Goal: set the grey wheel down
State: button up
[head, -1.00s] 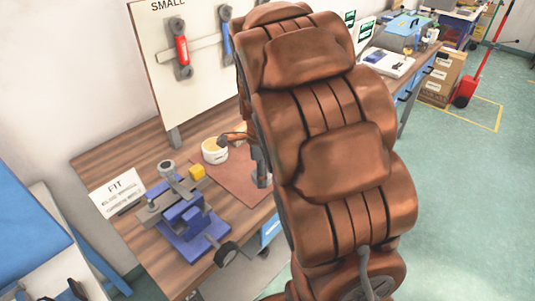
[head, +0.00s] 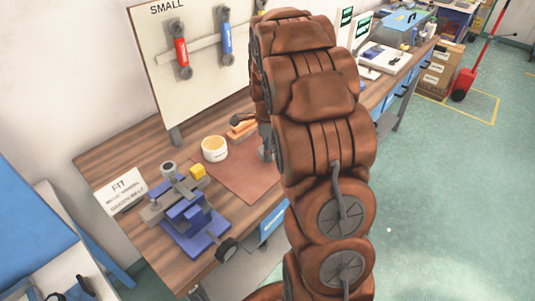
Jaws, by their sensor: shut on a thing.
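My gripper (head: 265,143) shows only in part at the left edge of my brown arm, low over the reddish-brown mat (head: 240,175) on the wooden bench. It is shut on a small grey thing, which I take for the grey wheel. My arm hides most of it, so its shape is unclear. I cannot tell whether it touches the mat.
A white tub (head: 214,149) and a wood-handled brush (head: 241,128) stand left of my gripper. A blue vise (head: 192,222) and a FIT sign (head: 121,191) are at the front left. A tool board (head: 190,75) stands behind. The mat's left part is clear.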

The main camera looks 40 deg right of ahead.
notch_tip(320, 180, down, 3)
jog(key=shift+a+r+p, duration=0.1)
jog(key=shift+r+p, duration=0.1)
jog(key=shift+p, duration=0.55)
jog(key=shift+f, duration=0.3)
jog(key=shift+f, duration=0.15)
jog(key=o, duration=1.3)
notch_tip(320, 180, up, 12)
jog(key=b, duration=0.4)
jog(key=shift+r, duration=0.2)
